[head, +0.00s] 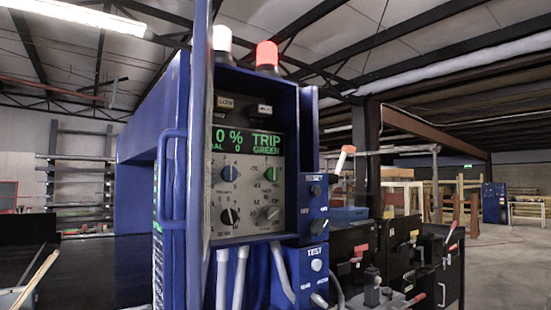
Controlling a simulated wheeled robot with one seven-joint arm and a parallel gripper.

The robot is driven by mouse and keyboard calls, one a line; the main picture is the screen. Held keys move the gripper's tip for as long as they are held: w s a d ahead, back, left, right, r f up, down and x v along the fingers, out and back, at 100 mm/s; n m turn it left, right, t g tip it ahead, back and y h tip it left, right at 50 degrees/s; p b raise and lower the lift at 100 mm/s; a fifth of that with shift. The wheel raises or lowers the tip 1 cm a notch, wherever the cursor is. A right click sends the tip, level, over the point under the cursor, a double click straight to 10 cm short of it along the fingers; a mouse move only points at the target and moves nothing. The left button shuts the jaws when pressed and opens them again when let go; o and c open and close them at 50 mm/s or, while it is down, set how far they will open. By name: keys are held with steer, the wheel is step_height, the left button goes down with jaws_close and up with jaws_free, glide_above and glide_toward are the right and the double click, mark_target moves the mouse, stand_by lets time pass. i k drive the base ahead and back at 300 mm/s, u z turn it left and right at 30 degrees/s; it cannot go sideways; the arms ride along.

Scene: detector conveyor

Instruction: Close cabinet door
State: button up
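A blue control cabinet (291,103) stands in the middle of the head view. Its front is open, and a grey panel with green displays, knobs and switches (245,185) shows inside. A tall, narrow blue-grey strip (199,150) stands at the left of the opening and looks like the cabinet door seen nearly edge-on, swung out toward me. A blue bar handle (170,180) shows just left of it; I cannot tell whether it belongs to the door. My gripper is not in view.
White and red lamps (267,55) sit on the cabinet top. Small blue switch boxes (313,205) stick out on its right side, with grey conduits (240,275) below. Black boxes with levers (400,255) stand at the lower right. Open floor (510,265) lies farther right.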

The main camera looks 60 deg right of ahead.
mark_target(197, 225)
steer(key=z, duration=4.45)
steer(key=k, duration=2.05)
steer(key=u, duration=2.5)
steer(key=i, duration=0.5)
steer(key=u, duration=0.1)
